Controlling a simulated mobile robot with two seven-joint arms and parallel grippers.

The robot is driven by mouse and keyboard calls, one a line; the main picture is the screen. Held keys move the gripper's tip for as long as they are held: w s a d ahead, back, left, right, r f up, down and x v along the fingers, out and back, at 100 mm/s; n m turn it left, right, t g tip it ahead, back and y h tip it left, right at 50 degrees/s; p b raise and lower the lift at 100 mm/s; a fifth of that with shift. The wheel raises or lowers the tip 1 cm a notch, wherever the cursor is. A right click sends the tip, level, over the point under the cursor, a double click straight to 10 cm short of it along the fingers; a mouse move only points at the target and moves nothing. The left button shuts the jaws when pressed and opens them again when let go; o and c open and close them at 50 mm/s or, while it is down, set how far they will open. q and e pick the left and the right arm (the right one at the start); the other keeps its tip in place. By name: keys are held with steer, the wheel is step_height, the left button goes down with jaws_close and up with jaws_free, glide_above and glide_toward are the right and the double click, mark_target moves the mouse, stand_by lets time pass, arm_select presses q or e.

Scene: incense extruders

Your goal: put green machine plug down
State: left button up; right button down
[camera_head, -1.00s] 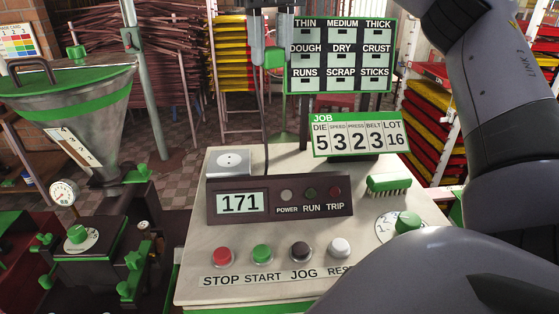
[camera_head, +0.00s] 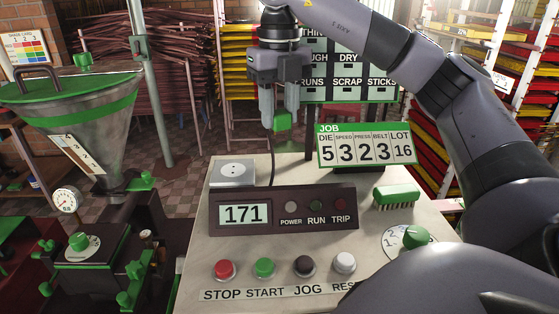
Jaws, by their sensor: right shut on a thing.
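The green plug (camera_head: 283,122) is in the fingertips of my right gripper (camera_head: 280,111), which points down above the back of the control console. Its dark cable (camera_head: 271,160) hangs down behind the display panel. The plug is in the air, apart from the console top. A metal socket box (camera_head: 233,172) with a two-hole round outlet stands to the left and lower in the picture. My left gripper is not in view.
The display panel (camera_head: 283,211) reads 171, with several buttons in front. The JOB card (camera_head: 366,146) stands right of the plug and a green brush (camera_head: 397,196) lies right of the panel. A hopper (camera_head: 80,120) stands at left. A sign board (camera_head: 349,84) is behind the gripper.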

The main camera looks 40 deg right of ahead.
steer(key=b, duration=0.2)
glide_above(280, 180)
step_height(280, 180, down, 5)
steer(key=shift+f, duration=2.65)
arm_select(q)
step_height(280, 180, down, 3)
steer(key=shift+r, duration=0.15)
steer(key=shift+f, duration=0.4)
arm_select(e)
steer(key=shift+f, duration=0.65)
steer(key=c, duration=0.7)
jaws_free()
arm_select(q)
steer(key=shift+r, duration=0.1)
arm_select(e)
steer(key=shift+r, duration=0.15)
